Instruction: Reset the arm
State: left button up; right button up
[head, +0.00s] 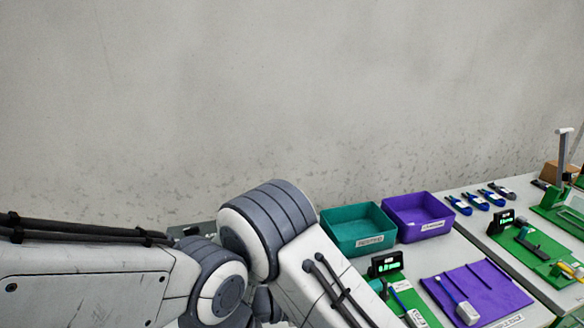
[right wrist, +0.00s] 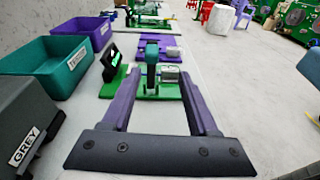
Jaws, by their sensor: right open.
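My right gripper (right wrist: 159,72) shows in the right wrist view with its two purple fingers spread wide. Nothing is held between them. Beyond the fingertips, a green fixture (right wrist: 160,91) with a dark teal upright post and a small grey block stands on the table; the fingers look apart from it, though the exact gap is hard to tell. In the head view, a large white and grey arm of mine fills the lower left, and neither gripper shows there. My left gripper is out of sight.
A teal bin (head: 358,229) and a purple bin (head: 418,216) stand side by side on the table. A purple board (head: 487,292) carries a blue-and-white connector (head: 467,313). Several blue parts lie behind. A grey container (right wrist: 28,120) labelled GREY is left of the right gripper.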

jog(key=s+a+r+m+g+y, duration=0.1)
jog(key=s+a+r+m+y, duration=0.1)
jog(key=s+r+m+y, duration=0.1)
jog(key=s+a+r+m+g+y+p, duration=0.1)
jog(key=s+a+r+m+y, duration=0.2)
jog(key=s+m+y, duration=0.2)
jog(key=s+a+r+m+y, duration=0.3)
jog(key=s+m+y, duration=0.1)
jog(key=s+y, duration=0.4)
jog(key=s, duration=0.2)
jog(key=shift+s+r+m+g+y, duration=0.15)
jog(key=shift+s+m+g+y, duration=0.15)
jog(key=shift+s+g+y, duration=0.1)
